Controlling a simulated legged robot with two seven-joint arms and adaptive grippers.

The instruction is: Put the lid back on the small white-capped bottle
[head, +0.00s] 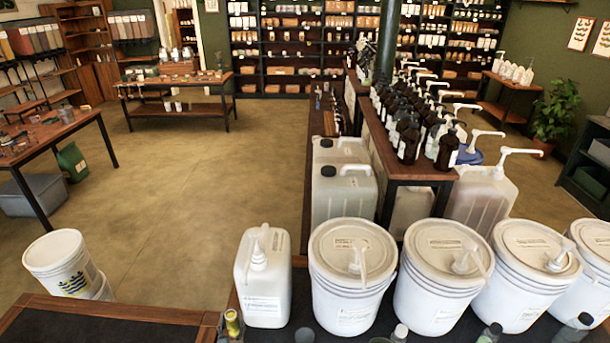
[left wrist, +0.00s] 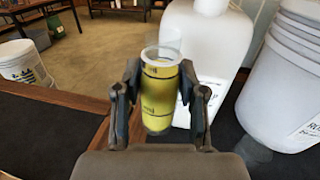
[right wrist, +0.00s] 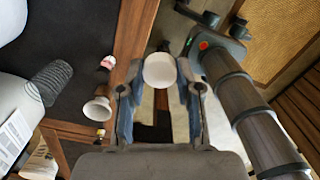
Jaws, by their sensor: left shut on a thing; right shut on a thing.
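My left gripper (left wrist: 160,105) is shut on a small yellow bottle (left wrist: 160,90) with a clear, open-looking rim at its top. Its fingers press on both sides, and the bottle stands about upright. In the head view the yellow bottle (head: 232,321) shows at the bottom edge, left of the white jug. My right gripper (right wrist: 160,85) is shut on a round white lid (right wrist: 159,70), held between its fingertips. The right gripper cannot be made out in the head view.
A white pump jug (head: 264,285) stands right beside the yellow bottle. Several white lidded buckets (head: 352,290) with pumps line the dark counter to its right. Small dark-capped bottles (head: 304,335) stand along the front. A white bucket (head: 62,262) sits beyond the counter at left.

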